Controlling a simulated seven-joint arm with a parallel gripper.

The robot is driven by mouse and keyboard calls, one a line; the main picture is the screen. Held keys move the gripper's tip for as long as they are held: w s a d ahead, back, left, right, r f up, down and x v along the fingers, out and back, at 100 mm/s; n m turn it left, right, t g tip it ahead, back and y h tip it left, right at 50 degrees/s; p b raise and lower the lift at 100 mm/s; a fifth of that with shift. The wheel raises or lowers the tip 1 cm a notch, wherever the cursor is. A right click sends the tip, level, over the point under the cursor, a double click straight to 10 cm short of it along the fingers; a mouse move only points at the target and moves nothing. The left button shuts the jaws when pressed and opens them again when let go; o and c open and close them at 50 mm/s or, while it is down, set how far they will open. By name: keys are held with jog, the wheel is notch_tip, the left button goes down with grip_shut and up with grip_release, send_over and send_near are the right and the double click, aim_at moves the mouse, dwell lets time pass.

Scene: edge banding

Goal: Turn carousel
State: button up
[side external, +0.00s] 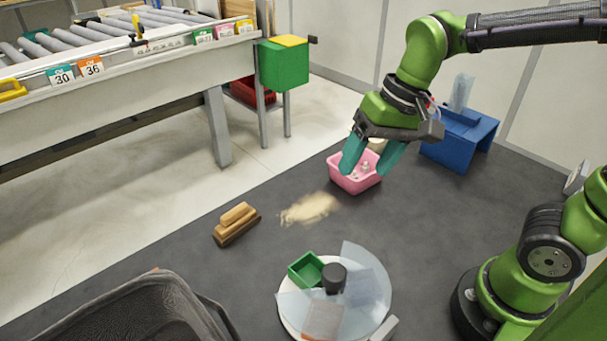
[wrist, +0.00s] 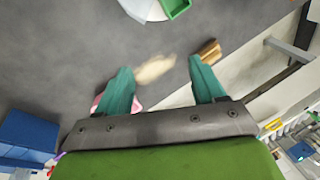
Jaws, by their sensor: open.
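The carousel (side external: 288,308) is a round pale turntable on the dark mat in the front middle of the side view. It has a black knob (side external: 334,277) at its centre, clear panels standing on it and a green bin (side external: 306,270) at its back left. Its edge also shows at the top of the wrist view (wrist: 143,9). My gripper (side external: 367,172) has two teal fingers, spread apart with nothing between them. It is above the pink bin (side external: 352,184), well behind and above the carousel. The wrist view shows the open fingers (wrist: 160,75) too.
A blue stand (side external: 460,140) is at the back right. A black crate (side external: 140,310) is front left. A roller conveyor (side external: 120,60) stands back left.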

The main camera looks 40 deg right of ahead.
aim_at(335, 271)
jog(key=a+r+m+g, duration=0.1)
jog(key=a+m+g, duration=0.4)
jog(key=a+g, duration=0.1)
jog(key=x, duration=1)
jog(key=w+a+x, duration=0.1)
jog(key=x, duration=0.5)
jog(key=shift+f, duration=0.15)
grip_shut()
